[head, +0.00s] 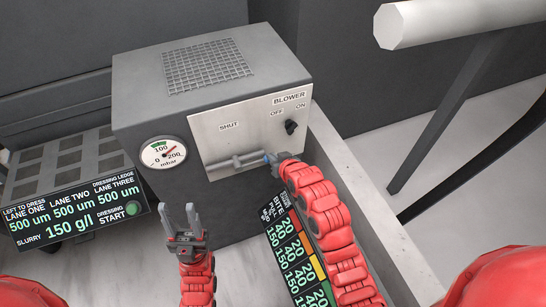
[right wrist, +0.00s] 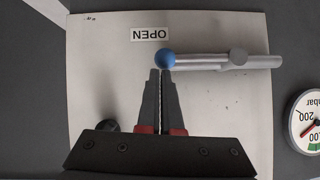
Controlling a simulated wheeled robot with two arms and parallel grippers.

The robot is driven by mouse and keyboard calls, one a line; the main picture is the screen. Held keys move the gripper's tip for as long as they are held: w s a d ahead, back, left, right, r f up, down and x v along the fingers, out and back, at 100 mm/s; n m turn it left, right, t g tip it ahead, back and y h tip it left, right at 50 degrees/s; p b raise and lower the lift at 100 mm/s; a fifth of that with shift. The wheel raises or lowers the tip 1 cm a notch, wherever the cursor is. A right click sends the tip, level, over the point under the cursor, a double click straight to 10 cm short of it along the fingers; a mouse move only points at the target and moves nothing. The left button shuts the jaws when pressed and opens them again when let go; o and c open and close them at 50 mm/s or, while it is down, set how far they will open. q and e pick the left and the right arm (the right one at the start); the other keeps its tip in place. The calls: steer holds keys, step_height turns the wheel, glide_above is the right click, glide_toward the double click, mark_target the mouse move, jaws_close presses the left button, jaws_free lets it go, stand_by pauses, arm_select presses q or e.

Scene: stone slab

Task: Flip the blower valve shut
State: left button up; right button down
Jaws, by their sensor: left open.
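The blower valve is a grey lever (head: 250,158) on the pale front panel of the blower box. It lies along the pipe, its blue ball end (right wrist: 165,57) to the right in the head view. The word SHUT (head: 229,126) is printed above the valve; an OPEN label (right wrist: 150,34) shows beside the ball in the right wrist view. My right gripper (right wrist: 160,72) is shut, its fingertips right at the ball; I cannot tell whether they touch it. In the head view it hides the OPEN label. My left gripper (head: 191,218) is open and empty, in front of the box.
A round gauge (head: 164,153) is left of the panel, and a black OFF/ON knob (head: 291,126) is at its upper right. A display board (head: 77,215) stands at left; another (head: 297,260) lies under my right arm. A pale ledge (head: 365,205) runs along the right.

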steer(key=shift+s+d+f, duration=0.1)
steer(key=shift+f, duration=0.1)
steer(key=p+v, duration=0.7)
steer(key=v, duration=1)
steer(key=shift+r, duration=0.25)
steer(key=shift+s, duration=0.1)
